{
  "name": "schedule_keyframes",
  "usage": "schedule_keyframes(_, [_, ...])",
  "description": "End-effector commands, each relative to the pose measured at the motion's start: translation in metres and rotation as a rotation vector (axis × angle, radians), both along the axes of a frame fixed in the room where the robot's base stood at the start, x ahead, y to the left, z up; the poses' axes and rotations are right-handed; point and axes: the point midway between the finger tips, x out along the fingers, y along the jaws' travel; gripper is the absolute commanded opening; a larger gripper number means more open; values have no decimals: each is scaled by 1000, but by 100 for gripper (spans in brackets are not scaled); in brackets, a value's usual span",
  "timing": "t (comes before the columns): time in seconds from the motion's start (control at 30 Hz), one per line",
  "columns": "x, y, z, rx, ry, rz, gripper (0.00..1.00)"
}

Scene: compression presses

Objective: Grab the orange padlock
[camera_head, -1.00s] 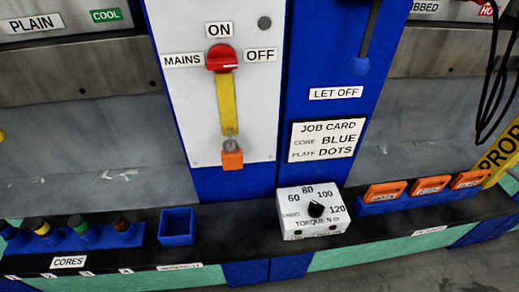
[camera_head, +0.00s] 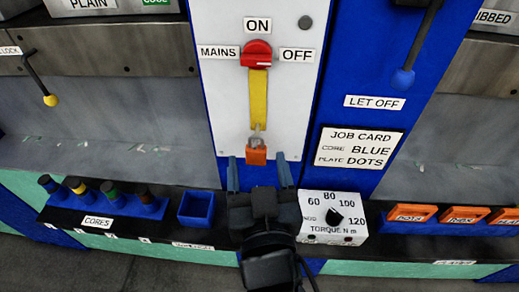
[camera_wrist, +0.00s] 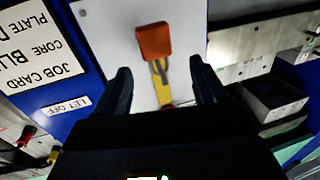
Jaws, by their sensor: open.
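The orange padlock (camera_head: 257,155) hangs by its grey shackle from the lower end of the yellow strip (camera_head: 258,100) under the red mains switch (camera_head: 256,53). My gripper (camera_head: 257,165) is open, in front of the white panel, with its fingers pointing at the panel and the padlock seen between the fingertips. In the wrist view, the padlock (camera_wrist: 155,42) lies beyond the gap between the two dark fingers (camera_wrist: 160,85), apart from both. Its shackle and the yellow strip show below it there. Nothing is held.
A blue open bin (camera_head: 196,208) and a row of cores (camera_head: 105,196) sit on the dark ledge at left. A white torque box (camera_head: 332,216) stands just right of my gripper. Orange plates (camera_head: 412,213) lie further right. A blue-knobbed lever (camera_head: 403,78) hangs at upper right.

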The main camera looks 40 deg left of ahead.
Motion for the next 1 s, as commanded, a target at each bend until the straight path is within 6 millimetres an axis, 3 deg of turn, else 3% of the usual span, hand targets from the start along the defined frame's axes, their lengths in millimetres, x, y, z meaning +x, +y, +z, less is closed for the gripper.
schedule_keyframes(0.4, [38, 33, -2, 1, 1, 0, 71])
schedule_keyframes(0.7, [42, 36, -4, -1, 1, 0, 71])
schedule_keyframes(1.0, [42, 36, -4, -1, 1, -1, 43])
